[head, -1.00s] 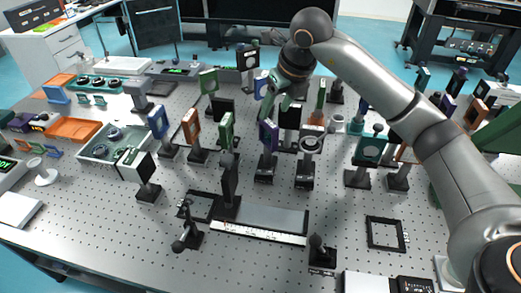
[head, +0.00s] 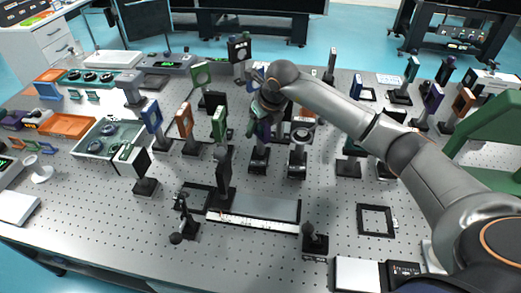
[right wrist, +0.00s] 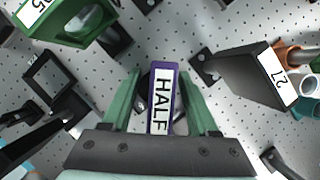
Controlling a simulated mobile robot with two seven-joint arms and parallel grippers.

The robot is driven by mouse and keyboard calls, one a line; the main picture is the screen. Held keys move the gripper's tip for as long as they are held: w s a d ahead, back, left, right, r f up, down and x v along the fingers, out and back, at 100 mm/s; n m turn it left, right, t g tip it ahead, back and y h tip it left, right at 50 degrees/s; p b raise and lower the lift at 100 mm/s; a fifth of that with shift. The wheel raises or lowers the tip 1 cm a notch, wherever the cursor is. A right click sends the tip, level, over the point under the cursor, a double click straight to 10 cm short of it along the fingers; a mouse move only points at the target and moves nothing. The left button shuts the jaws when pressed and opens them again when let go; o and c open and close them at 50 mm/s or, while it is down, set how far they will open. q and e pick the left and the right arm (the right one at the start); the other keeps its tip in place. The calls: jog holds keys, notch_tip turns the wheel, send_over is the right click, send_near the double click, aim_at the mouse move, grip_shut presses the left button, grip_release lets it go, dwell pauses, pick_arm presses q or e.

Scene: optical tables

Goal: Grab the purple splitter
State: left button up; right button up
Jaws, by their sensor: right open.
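The purple splitter (right wrist: 162,98) shows in the right wrist view as an upright purple frame with a white top label reading "HALF". In the head view the purple splitter (head: 265,131) stands on a black post and base, partly hidden by my right gripper. My right gripper (head: 259,122) is directly over it. In the right wrist view the right gripper's green fingers (right wrist: 160,84) are open, one on each side of the splitter, with a visible gap at both sides. My left gripper is not in view.
Close by stand a green-framed optic (head: 219,122), an orange one (head: 184,120) and a round-holed mount (head: 301,134). A flat black square frame (head: 376,220) lies front right.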

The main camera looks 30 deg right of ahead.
grip_shut()
dwell(0.4)
jog(key=shift+w+r, duration=0.1)
jog(key=shift+r, duration=0.05)
dwell(0.9)
